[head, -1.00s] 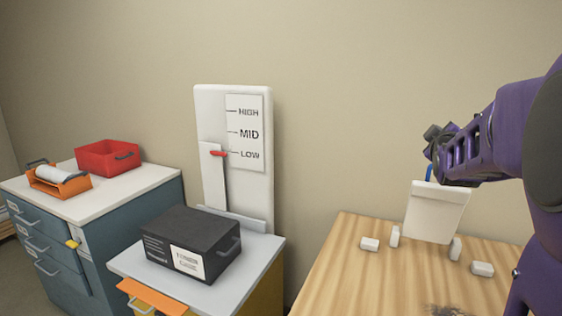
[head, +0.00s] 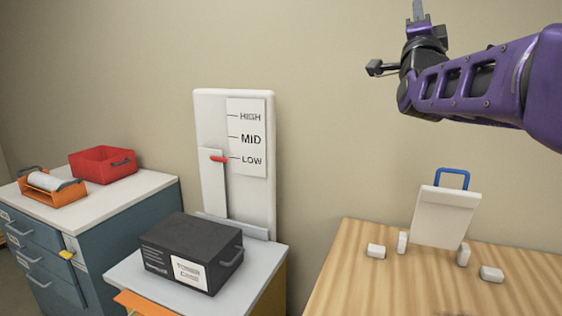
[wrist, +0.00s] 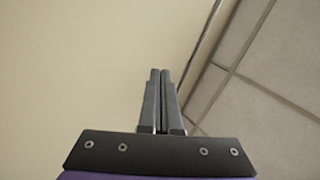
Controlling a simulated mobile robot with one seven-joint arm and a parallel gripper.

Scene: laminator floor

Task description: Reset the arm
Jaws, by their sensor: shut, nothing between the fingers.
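My gripper (wrist: 160,72) is shut and empty in the wrist view, its two dark fingers side by side. Behind the fingers are a plain wall and grey floor tiles. In the head view my purple arm reaches in from the right, and my gripper (head: 418,10) points upward at the top edge, high above the wooden table (head: 350,280). It touches nothing there. The white panel (head: 445,218) with a blue handle (head: 452,178) stands tilted on the table below, clear of my gripper.
Several small white blocks (head: 376,251) sit around the panel. A black box (head: 190,250) lies on the grey-topped cabinet. A board (head: 237,160) marked HIGH, MID, LOW has its red pointer (head: 219,159) at LOW. A red bin (head: 103,164) and an orange roller holder (head: 52,187) stand left.

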